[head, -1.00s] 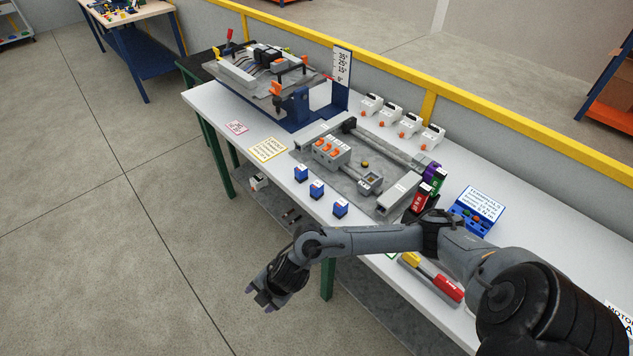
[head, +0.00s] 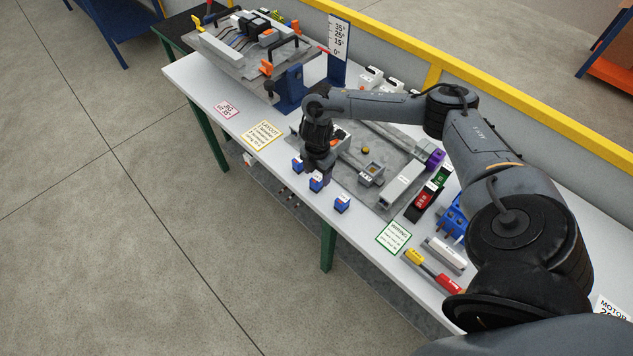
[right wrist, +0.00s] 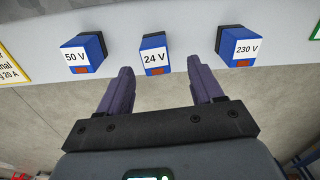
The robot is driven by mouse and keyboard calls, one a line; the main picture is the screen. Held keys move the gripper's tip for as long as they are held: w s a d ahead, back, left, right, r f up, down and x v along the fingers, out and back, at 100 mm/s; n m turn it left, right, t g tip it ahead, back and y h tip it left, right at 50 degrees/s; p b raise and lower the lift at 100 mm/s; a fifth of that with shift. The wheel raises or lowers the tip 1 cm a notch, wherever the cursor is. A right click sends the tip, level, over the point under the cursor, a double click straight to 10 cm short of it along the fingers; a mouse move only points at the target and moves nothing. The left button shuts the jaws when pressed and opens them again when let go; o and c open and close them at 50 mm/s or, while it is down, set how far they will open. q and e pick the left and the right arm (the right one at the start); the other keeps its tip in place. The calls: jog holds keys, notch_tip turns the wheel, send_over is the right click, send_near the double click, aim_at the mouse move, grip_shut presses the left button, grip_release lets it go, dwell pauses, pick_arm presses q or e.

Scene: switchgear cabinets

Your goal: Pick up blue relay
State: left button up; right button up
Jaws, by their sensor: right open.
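Three blue relays with white labels sit in a row along the front edge of the white bench. In the right wrist view they read 50 V (right wrist: 84,52), 24 V (right wrist: 155,54) and 230 V (right wrist: 239,47). The head view shows the same row: a left relay (head: 298,164), a middle relay (head: 316,183) and a right relay (head: 342,204). My right gripper (head: 318,172) points down over the middle relay. In the wrist view its open jaws (right wrist: 160,82) are empty, with the 24 V relay ahead of the gap between the fingertips. My left gripper is not in view.
A grey mounting plate (head: 392,201) with rail and components lies behind the relays. A tilted fixture (head: 240,62) stands at the far left. A green-framed card (head: 393,237) and a red and yellow tool (head: 432,272) lie at the right.

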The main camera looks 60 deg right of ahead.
aim_at(317, 178)
jog(key=shift+f, duration=0.7)
jog(key=shift+w+d+f, duration=0.1)
jog(key=shift+f, duration=1.1)
jog(key=shift+w+d+f, duration=0.1)
jog(key=shift+f, duration=1.05)
grip_shut()
jog(key=shift+r, duration=0.2)
